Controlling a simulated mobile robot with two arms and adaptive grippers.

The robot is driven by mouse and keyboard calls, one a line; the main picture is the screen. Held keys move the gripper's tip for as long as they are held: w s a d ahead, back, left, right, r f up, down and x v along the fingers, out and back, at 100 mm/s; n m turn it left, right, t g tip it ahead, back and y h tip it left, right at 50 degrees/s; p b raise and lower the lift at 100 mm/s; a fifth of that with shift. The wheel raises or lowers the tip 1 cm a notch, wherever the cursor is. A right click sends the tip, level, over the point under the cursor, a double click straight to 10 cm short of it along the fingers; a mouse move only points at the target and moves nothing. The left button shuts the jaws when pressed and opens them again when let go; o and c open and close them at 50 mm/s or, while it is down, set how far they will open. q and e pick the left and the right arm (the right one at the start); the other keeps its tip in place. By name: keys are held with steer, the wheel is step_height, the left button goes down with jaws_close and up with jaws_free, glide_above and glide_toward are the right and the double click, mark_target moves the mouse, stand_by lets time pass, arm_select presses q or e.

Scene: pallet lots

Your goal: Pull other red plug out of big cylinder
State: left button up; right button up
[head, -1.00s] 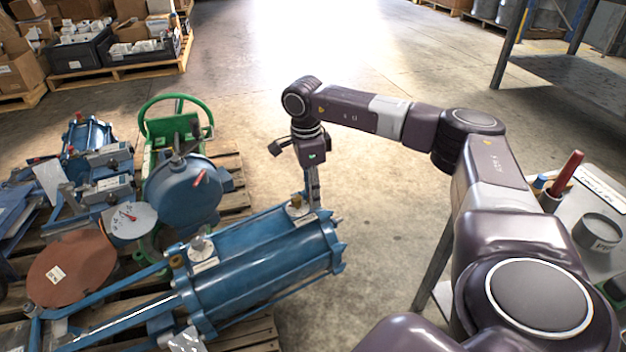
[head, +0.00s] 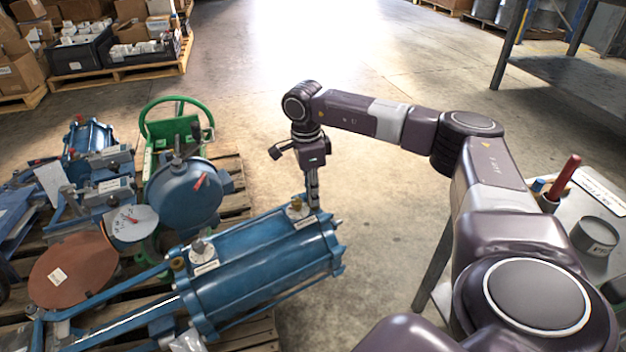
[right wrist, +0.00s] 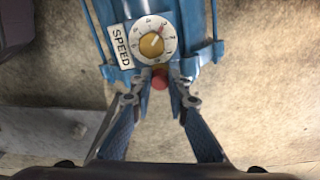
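The big blue cylinder (head: 265,265) lies on its side on a pallet. In the right wrist view, its end (right wrist: 158,12) carries a yellow dial (right wrist: 152,44) marked SPEED. A small red plug (right wrist: 159,82) sits just below the dial. My right gripper (right wrist: 160,84) points at it, with one fingertip on each side of the plug. Narrow gaps seem to show beside the plug, so the fingers look partly open around it. In the head view my right gripper (head: 313,205) points down at the cylinder's far right end, and the plug is hidden there. My left gripper is not in view.
A blue round valve body (head: 190,195) with a red pointer and a green handwheel frame (head: 150,125) stand behind the cylinder. A brown disc (head: 72,272) lies at left. A cart (head: 590,205) with a red-handled tool is at right.

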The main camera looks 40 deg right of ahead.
jaws_close()
